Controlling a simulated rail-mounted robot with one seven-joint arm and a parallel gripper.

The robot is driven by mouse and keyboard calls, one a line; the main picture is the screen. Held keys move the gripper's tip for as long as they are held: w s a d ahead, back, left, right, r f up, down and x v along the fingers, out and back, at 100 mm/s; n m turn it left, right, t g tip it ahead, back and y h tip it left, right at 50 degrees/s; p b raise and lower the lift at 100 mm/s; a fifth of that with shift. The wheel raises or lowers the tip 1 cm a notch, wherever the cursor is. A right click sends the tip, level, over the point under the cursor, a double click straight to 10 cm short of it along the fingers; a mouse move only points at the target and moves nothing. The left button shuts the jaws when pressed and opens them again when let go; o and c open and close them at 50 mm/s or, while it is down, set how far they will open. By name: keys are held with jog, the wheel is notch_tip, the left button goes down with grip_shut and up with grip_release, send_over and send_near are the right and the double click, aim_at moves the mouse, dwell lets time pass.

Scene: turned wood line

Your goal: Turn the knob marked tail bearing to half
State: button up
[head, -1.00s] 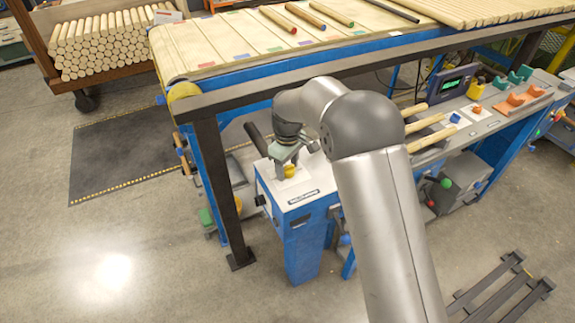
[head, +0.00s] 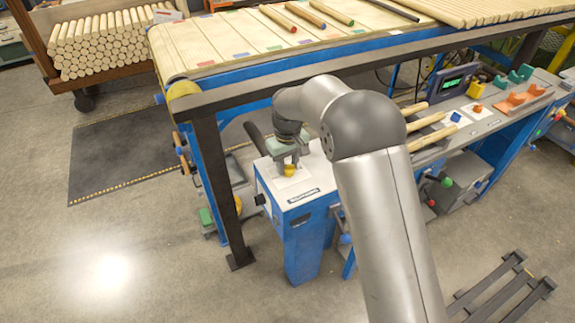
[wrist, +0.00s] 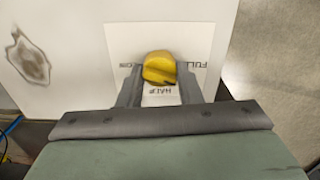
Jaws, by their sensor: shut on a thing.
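The yellow knob (head: 289,170) stands on the white top of a blue machine post. In the wrist view the knob (wrist: 159,66) sits on a white label plate (wrist: 190,50), with FULL printed at its right and HALF just below it. Lettering at its left is partly hidden. A dark band crosses the knob's lower part; I cannot tell clearly where it points. My gripper (wrist: 159,82) is shut on the knob, one finger on each side. The name plate (head: 303,196) on the post is too small to read.
The conveyor (head: 230,55) with wooden slats and its dark front rail run just behind my gripper. A bench (head: 490,115) with several small fixtures and a display extends to the right. Open floor lies to the left and in front.

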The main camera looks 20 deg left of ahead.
aim_at(289, 165)
jog(key=m, duration=0.3)
jog(key=shift+m, duration=0.3)
jog(key=m, duration=0.3)
jog(key=shift+w+m+b, duration=0.1)
jog(key=shift+m+b, duration=0.2)
jog(key=m, duration=0.6)
jog(key=shift+d, duration=0.15)
jog(key=o, duration=1)
notch_tip(289, 165, up, 18)
jog(key=shift+f, duration=0.25)
